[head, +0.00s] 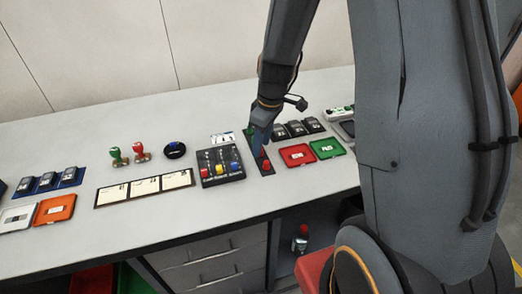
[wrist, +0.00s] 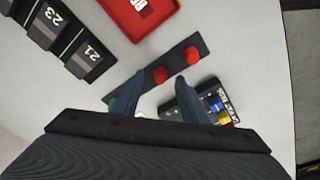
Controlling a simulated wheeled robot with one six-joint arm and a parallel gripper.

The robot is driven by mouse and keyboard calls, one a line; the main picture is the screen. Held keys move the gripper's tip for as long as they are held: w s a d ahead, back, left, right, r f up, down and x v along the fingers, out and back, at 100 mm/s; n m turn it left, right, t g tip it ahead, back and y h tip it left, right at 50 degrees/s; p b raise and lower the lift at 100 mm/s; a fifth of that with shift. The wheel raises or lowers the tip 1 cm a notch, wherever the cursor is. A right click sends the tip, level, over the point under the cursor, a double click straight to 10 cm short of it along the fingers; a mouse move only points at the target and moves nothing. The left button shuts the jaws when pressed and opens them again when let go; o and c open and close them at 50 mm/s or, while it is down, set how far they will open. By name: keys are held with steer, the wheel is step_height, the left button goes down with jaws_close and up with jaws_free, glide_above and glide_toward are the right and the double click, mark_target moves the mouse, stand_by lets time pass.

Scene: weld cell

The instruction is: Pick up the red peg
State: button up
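A dark strip (wrist: 176,65) on the bench carries pegs. Two red things stand on it in the wrist view: one red peg (wrist: 160,74) near the fingertips and another red peg (wrist: 191,54) farther along. A green peg (wrist: 113,103) sits at the strip's other end, partly hidden by a finger. My gripper (wrist: 161,86) has its two fingers spread apart, with no object seen held between them. In the head view, my gripper (head: 261,147) is low over the strip (head: 268,173), and red shows just below the fingertips. Contact with a peg cannot be told.
A dark panel with colored knobs (head: 209,181) stands close left of the strip. A red tray (head: 297,155) and a green tray (head: 327,148) lie to the right, with dark boxes (head: 296,129) behind. Stamps (head: 118,156) and white cards (head: 144,187) are farther left.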

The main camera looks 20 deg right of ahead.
steer(key=shift+a+f, duration=0.1)
steer(key=shift+f, duration=0.6)
jaws_close()
steer(key=shift+w+r, duration=0.1)
